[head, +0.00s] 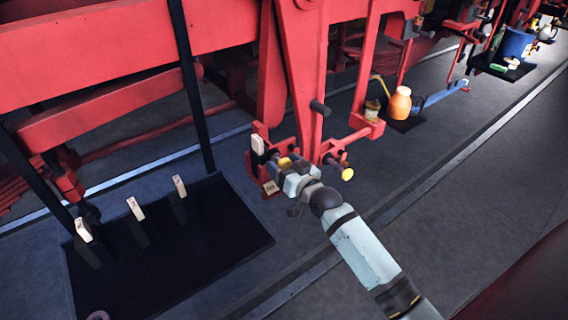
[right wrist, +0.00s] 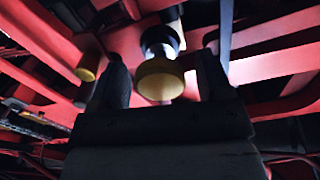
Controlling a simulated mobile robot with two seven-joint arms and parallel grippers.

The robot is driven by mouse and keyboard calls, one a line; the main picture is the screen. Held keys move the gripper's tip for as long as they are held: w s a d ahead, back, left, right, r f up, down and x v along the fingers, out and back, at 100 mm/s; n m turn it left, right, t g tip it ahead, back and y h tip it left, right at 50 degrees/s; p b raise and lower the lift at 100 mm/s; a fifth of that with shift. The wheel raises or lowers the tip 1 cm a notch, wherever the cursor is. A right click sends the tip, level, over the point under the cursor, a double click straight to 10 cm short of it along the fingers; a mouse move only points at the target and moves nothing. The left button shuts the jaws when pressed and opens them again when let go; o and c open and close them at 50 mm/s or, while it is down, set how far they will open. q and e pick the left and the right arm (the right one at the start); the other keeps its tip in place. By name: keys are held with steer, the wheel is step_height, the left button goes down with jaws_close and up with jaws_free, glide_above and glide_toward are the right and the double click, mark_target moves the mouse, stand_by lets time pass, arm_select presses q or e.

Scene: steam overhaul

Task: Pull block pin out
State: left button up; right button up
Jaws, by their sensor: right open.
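A pin with a round yellow head (right wrist: 160,80) and a dark shaft stands between my open right fingers (right wrist: 161,70) in the right wrist view, with gaps visible on both sides. In the head view my right gripper (head: 284,172) is at the lower end of the red hanging lever, and a bit of yellow (head: 285,162) shows by its fingers. A second yellow-headed pin (head: 347,174) sticks out to the right of the gripper; a yellow end (right wrist: 88,68) also shows left of the fingers in the wrist view. My left gripper is not in view.
Red levers and brackets (head: 305,80) surround the gripper closely. A black mat (head: 225,225) with several upright tagged posts lies at left. An orange container (head: 400,104) stands on a dark mat behind. The floor to the right is clear.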

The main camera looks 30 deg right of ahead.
steer(key=shift+c, duration=0.5)
steer(key=c, duration=1.2)
steer(key=s+p, duration=0.1)
steer(key=s, duration=0.3)
steer(key=shift+s+d+f, duration=0.1)
steer(key=shift+s, duration=0.25)
steer(key=o, duration=1.3)
steer(key=shift+s, duration=0.1)
